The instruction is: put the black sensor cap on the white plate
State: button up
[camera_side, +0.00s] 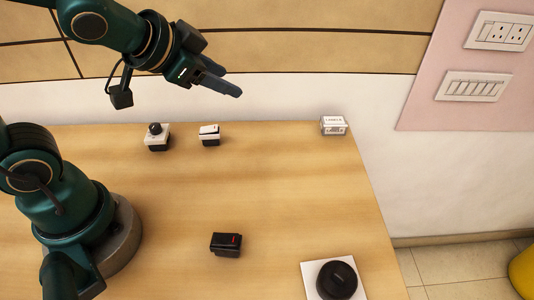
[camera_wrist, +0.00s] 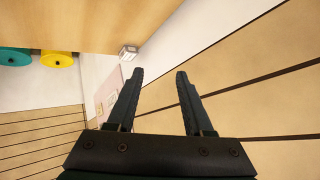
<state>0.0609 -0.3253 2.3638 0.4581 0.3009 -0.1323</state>
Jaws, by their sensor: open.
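A black round cap (camera_side: 337,280) with faint lettering, which looks like the sensor cap, lies flat on a square white plate (camera_side: 310,270) at the table's front right in the side view. The plate's corners show around it. My gripper (camera_side: 239,92) is high above the back of the table, far from both, with its fingers pointing right and slightly down. In the wrist view, my gripper (camera_wrist: 160,72) is open with nothing between the fingers. Neither the cap nor the plate shows in the wrist view.
A black box with red marks (camera_side: 226,244) sits front centre. A white block with a black knob (camera_side: 157,137), a white-and-black block (camera_side: 209,135) and a small white box (camera_side: 334,126) stand along the back, near the wall. The table's middle is clear.

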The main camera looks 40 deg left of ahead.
jog(key=s+d+f+n+g+h, duration=0.1)
jog(key=s+n+g, duration=0.2)
jog(key=s, duration=0.9)
jog(key=shift+s+d+f+n+g, duration=0.15)
jog(key=shift+d+f+n+g, duration=0.15)
jog(key=shift+g, duration=0.2)
